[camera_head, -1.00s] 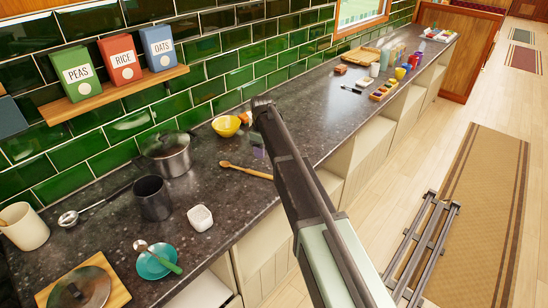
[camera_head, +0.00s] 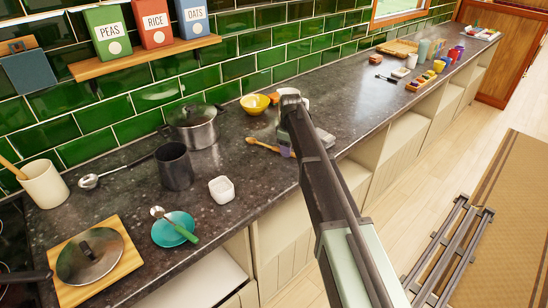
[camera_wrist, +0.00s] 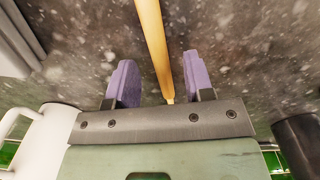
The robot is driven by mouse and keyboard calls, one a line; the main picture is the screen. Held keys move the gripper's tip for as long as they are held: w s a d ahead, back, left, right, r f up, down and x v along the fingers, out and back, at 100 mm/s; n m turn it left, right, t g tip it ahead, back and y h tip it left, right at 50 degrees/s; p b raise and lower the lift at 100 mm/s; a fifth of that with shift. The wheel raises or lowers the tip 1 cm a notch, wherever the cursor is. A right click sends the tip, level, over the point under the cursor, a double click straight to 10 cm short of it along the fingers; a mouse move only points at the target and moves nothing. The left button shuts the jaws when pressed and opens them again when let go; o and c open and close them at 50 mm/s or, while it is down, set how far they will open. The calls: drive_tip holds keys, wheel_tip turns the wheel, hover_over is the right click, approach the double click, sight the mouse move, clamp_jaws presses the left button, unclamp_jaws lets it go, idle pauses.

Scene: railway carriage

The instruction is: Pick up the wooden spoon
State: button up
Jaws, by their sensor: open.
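The wooden spoon (camera_head: 262,145) lies on the dark speckled countertop, and its far end is hidden behind my gripper in the head view. In the wrist view its light handle (camera_wrist: 153,45) runs down between the two purple fingers. My gripper (camera_wrist: 162,85) is open, with a finger on each side of the handle and a visible gap to it on both sides. In the head view one purple fingertip (camera_head: 285,152) shows beside the spoon. I cannot tell the height of the fingers above the counter.
A yellow bowl (camera_head: 255,104) stands behind the spoon. A steel pot (camera_head: 195,128), a dark mug (camera_head: 175,167) and a white container (camera_head: 222,190) stand to the left. A white mug (camera_wrist: 42,138) is close to my gripper in the wrist view. The counter's front edge is nearby.

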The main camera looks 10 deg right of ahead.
drive_tip(key=shift+f, duration=0.8)
drive_tip(key=shift+r, duration=0.25)
clamp_jaws()
drive_tip(key=shift+r, duration=0.15)
